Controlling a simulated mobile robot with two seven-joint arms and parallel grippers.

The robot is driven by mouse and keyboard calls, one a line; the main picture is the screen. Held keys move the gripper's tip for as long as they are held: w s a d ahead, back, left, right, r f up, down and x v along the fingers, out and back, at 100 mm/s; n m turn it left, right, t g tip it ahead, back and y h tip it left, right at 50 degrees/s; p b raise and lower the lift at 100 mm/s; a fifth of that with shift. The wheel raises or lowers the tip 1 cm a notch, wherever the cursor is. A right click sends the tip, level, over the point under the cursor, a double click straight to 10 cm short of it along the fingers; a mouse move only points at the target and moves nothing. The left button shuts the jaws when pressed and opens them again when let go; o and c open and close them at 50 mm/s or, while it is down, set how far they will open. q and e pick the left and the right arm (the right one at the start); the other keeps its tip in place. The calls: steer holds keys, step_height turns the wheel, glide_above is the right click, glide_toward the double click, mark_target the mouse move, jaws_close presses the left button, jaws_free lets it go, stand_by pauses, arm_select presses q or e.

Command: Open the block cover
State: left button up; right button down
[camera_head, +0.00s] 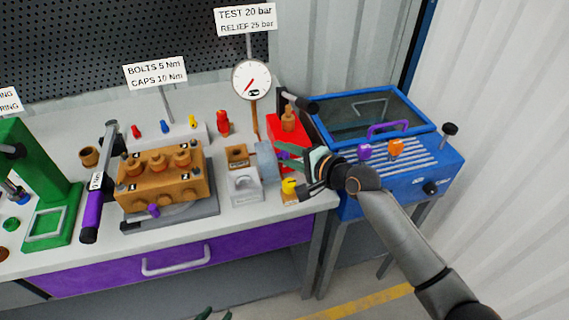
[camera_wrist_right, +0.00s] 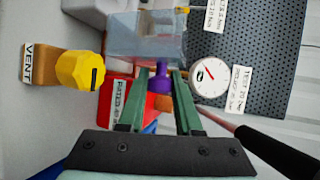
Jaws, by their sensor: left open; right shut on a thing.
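The block cover (camera_head: 266,162) is a translucent grey-blue piece beside a small block (camera_head: 243,186) on the bench. It also shows at the top of the right wrist view (camera_wrist_right: 145,35). A purple knob (camera_wrist_right: 159,80) is at the cover's near edge. My right gripper (camera_head: 287,157) reaches in from the right, its green fingers (camera_wrist_right: 160,75) shut on the purple knob. Whether the cover has swung at all is hard to tell. My left gripper (camera_head: 215,314) shows only as green tips at the bottom edge of the head view, open and apart from everything.
A yellow vent knob (camera_head: 289,186) stands close to my right gripper. A red pump unit (camera_head: 286,130) and a pressure gauge (camera_head: 251,80) are behind. A brown pump block (camera_head: 160,180) stands left, and a blue lidded washer (camera_head: 400,150) stands right.

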steer(key=shift+s, duration=0.1)
stand_by(0.4)
steer(key=c, duration=0.6)
jaws_free()
steer(key=shift+r, duration=0.1)
steer(key=v, duration=1.2)
steer(key=shift+p, duration=0.3)
steer(key=shift+s+d, duration=0.1)
steer(key=shift+d, duration=0.05)
